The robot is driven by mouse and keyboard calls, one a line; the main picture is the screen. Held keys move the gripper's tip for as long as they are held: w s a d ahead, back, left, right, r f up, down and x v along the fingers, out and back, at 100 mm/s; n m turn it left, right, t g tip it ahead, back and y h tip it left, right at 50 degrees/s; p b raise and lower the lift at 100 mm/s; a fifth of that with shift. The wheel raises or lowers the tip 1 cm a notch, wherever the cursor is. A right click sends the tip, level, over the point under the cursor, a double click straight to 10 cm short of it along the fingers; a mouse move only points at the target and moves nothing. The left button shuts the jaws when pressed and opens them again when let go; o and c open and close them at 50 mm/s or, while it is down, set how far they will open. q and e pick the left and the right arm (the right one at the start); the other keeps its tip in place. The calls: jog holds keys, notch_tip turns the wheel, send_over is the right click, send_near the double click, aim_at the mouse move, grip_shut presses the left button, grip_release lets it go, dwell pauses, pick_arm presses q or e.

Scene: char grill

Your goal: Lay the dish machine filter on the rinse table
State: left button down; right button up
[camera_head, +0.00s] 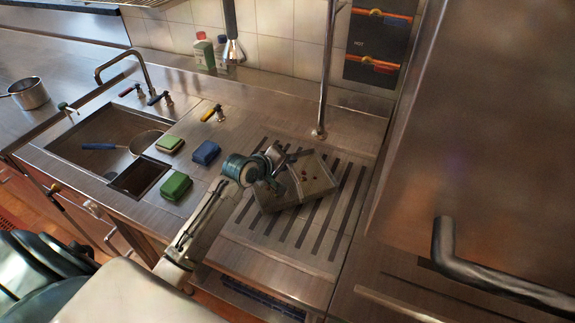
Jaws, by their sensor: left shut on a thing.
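The dish machine filter (316,177) is a flat grey metal piece with a few small brown bits on it. It is over the slatted drain area of the rinse table (345,215). My left gripper (277,183) is shut on the filter at its left side. I cannot tell whether the filter's whole underside touches the slats. The gripper hides part of its left edge. My right gripper is not in view.
A sink (75,140) with a pan inside lies to the left. Green and blue sponges (206,152) sit between sink and slats. A tall faucet pipe (325,85) rises behind the filter. The large steel machine (480,120) with a bar handle borders the right side.

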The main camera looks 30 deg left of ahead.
pick_arm(q)
jog(key=shift+f, duration=0.5)
jog(key=shift+s+f, duration=0.1)
jog(key=shift+f, duration=0.35)
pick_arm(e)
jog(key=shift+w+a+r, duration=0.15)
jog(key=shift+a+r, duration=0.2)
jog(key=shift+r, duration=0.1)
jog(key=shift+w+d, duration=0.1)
pick_arm(q)
jog(key=shift+f, duration=0.15)
jog(key=c, duration=1.6)
grip_release()
jog(key=shift+o, duration=0.8)
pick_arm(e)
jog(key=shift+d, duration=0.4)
